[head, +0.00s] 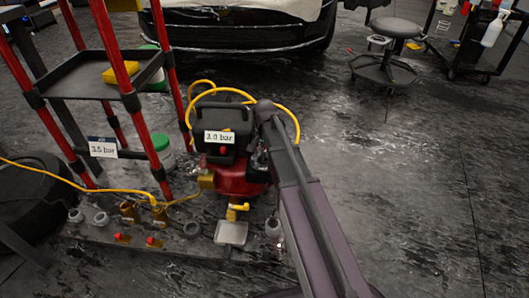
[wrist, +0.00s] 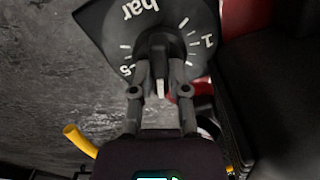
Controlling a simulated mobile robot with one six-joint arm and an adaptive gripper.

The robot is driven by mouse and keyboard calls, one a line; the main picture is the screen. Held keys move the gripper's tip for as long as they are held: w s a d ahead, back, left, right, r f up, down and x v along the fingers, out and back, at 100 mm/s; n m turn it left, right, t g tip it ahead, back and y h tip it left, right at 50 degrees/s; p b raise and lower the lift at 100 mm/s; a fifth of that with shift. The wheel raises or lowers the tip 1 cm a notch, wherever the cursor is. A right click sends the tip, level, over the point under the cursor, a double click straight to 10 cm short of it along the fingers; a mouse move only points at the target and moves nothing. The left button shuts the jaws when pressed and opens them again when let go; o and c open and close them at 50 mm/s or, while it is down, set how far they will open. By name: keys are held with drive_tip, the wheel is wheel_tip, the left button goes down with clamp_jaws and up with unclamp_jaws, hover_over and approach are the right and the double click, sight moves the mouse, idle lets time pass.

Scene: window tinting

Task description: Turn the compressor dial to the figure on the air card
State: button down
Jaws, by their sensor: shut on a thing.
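The compressor (head: 232,182) is red with a black top and a carry handle, and a white readout (head: 219,138) on it says 3.0 bar. The air card (head: 103,149) on the red rack at the left reads 3.5 bar. In the wrist view the dial plate (wrist: 108,22) is black with white tick marks and the word "bar". Its dark round knob (wrist: 159,44) has a pale mark that points down in the picture. My gripper (wrist: 160,78) is shut on the knob's grip, one finger on each side. In the head view my arm hides the dial.
Yellow hose loops around the compressor. Several small fittings, valves and cups lie on the low board (head: 95,238) in front. A red-post rack (head: 105,88) stands at left, a stool (head: 390,50) and cart at far right. The floor (head: 410,180) at right is clear.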

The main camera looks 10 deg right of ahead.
drive_tip(key=c, duration=0.6)
unclamp_jaws()
drive_tip(key=shift+n, duration=0.4)
